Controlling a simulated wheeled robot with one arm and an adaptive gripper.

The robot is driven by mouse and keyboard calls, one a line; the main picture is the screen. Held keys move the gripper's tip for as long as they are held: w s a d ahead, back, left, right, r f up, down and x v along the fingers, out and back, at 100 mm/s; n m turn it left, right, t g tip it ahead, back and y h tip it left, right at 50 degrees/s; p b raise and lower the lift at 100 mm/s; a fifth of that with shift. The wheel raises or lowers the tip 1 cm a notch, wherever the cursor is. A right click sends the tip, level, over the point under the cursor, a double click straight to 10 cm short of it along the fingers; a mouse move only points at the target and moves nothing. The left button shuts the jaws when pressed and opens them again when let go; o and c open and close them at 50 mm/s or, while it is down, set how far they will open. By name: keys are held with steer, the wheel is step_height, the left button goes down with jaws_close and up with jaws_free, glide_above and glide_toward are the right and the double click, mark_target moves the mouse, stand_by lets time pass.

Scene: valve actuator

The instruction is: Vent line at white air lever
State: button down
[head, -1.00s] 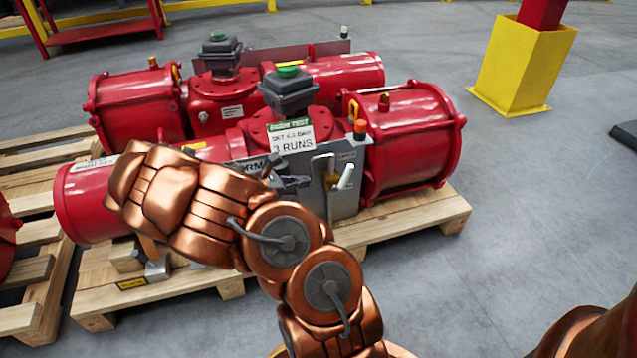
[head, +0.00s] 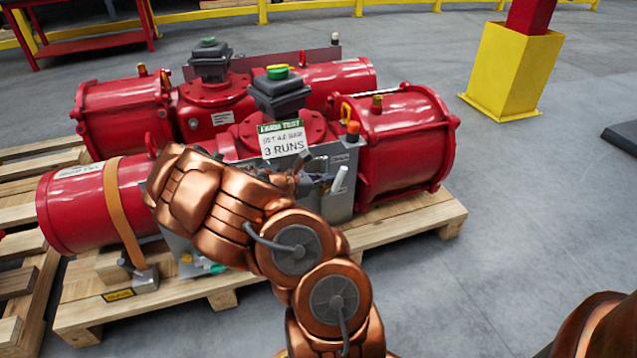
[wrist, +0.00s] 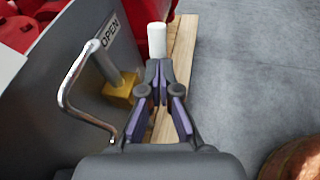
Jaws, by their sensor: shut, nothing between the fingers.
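The white air lever (head: 340,178) stands tilted at the grey panel on the front red actuator. In the wrist view its white grip (wrist: 157,40) is just beyond my fingertips, with a small visible gap or light contact; I cannot tell which. A brass valve body (wrist: 120,92) on the panel is left of my fingers, near an OPEN label (wrist: 111,36). My gripper (wrist: 159,72) is shut and empty, pointing toward the white grip. In the head view my copper arm hides much of the panel and most of the gripper.
A bent metal handle (wrist: 68,88) sticks out from the panel, left of my gripper. A sign reading 3 RUNS (head: 283,138) stands above the panel. The actuator rests on a wooden pallet (head: 400,232). Grey floor (head: 530,230) to the right is open.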

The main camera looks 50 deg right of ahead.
steer(key=shift+b+x, duration=0.3)
steer(key=shift+x, duration=0.7)
